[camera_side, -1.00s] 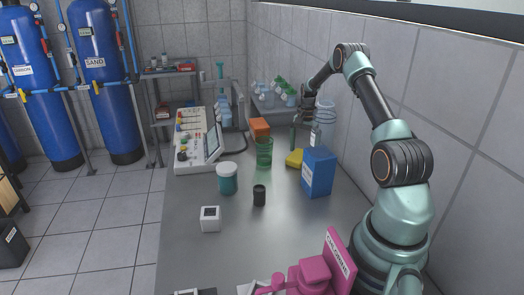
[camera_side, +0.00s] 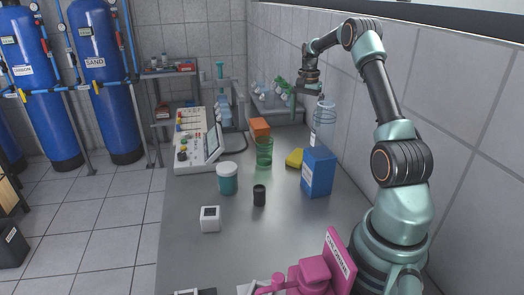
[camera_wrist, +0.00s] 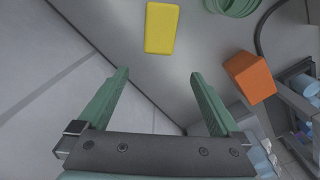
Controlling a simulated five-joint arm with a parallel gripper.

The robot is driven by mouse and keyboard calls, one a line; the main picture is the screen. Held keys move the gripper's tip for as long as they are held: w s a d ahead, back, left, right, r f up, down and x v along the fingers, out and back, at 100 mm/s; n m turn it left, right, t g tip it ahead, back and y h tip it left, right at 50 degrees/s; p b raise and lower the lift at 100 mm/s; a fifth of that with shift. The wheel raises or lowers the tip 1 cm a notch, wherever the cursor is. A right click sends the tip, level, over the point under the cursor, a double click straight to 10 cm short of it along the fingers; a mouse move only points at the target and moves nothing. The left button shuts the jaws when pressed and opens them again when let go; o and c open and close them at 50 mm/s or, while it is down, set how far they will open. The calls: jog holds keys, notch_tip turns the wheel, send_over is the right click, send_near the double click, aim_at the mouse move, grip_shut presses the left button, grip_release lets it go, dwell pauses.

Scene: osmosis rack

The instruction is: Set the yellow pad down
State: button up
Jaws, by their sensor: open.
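The yellow pad (camera_wrist: 161,28) lies flat on the grey bench in the wrist view, beyond my fingertips. In the side view the yellow pad (camera_side: 294,158) shows behind the blue box, which partly hides it. My gripper (camera_wrist: 158,75) is open, with its two green fingers apart and nothing between them. In the side view my gripper (camera_side: 293,100) hangs above the back of the bench, clear of the pad and of the bench top.
A blue box (camera_side: 319,173) stands in front of the pad, and a clear bottle (camera_side: 323,125) stands behind it. A green beaker (camera_side: 264,152) and an orange block (camera_side: 260,128) are to the left.

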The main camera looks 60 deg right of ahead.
jog(key=w+a+r+n+t, duration=0.1)
jog(key=a+r+n, duration=0.25)
jog(key=a, duration=0.35)
jog(key=w+a+r+n+t+h, duration=0.1)
jog(key=a+r+n, duration=0.1)
jog(key=a+r, duration=0.4)
jog(key=w+a+r+n+t, duration=0.1)
jog(key=a+r+n, duration=0.2)
jog(key=a, duration=0.5)
jog(key=s+a+n+t, duration=0.1)
jog(key=s+a+n, duration=0.2)
jog(key=a, duration=0.3)
jog(key=s+a+n, duration=0.3)
jog(key=a, duration=0.3)
jog(key=s+a+f+n+t+y, duration=0.1)
jog(key=s+a+n, duration=0.2)
jog(key=a, duration=0.3)
jog(key=shift+s+a+t, duration=0.3)
